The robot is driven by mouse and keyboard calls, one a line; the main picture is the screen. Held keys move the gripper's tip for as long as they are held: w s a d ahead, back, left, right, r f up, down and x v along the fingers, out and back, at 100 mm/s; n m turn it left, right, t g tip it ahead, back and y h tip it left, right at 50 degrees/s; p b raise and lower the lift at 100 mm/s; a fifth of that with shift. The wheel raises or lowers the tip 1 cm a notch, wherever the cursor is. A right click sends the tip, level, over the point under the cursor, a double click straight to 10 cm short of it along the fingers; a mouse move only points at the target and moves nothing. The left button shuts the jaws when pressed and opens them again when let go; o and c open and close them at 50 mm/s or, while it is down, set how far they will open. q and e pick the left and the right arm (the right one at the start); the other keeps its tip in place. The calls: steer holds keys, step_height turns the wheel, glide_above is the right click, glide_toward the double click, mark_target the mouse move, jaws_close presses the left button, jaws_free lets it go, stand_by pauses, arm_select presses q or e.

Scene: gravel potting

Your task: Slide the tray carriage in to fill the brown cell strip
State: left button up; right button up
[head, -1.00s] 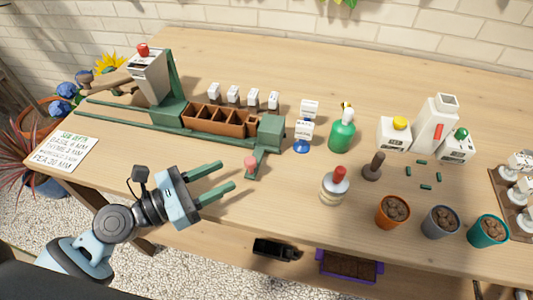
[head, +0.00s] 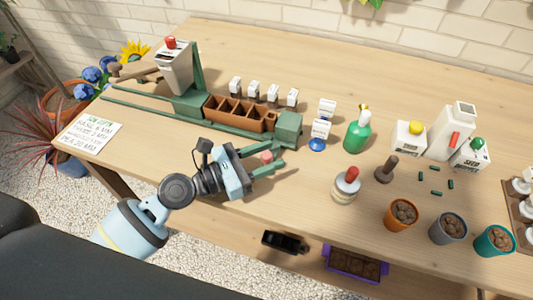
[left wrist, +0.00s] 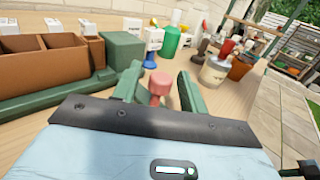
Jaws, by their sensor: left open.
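The brown cell strip (head: 238,122) sits on the green tray carriage (head: 287,128), which lies on a long green rail (head: 140,108). The strip's cells look empty from here. A pale hopper (head: 176,72) with a red top stands over the rail, left of the strip. The carriage's handle ends in a pink-red knob (head: 266,156) on the near side. My left gripper (head: 272,160) is open with its green fingers on either side of the knob. The left wrist view also shows the knob (left wrist: 158,82) between the fingers, with no clear contact visible. My right gripper is not in view.
Several white-labelled markers (head: 254,90) stand behind the strip. A green bottle (head: 357,134), a red-topped jar (head: 345,187) and a dark tamper (head: 386,170) stand to the right. Several pots line the front right edge. A written card (head: 92,134) lies at the left.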

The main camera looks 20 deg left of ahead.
arm_select(q)
steer(key=shift+d, duration=0.1)
jaws_close()
stand_by(0.5)
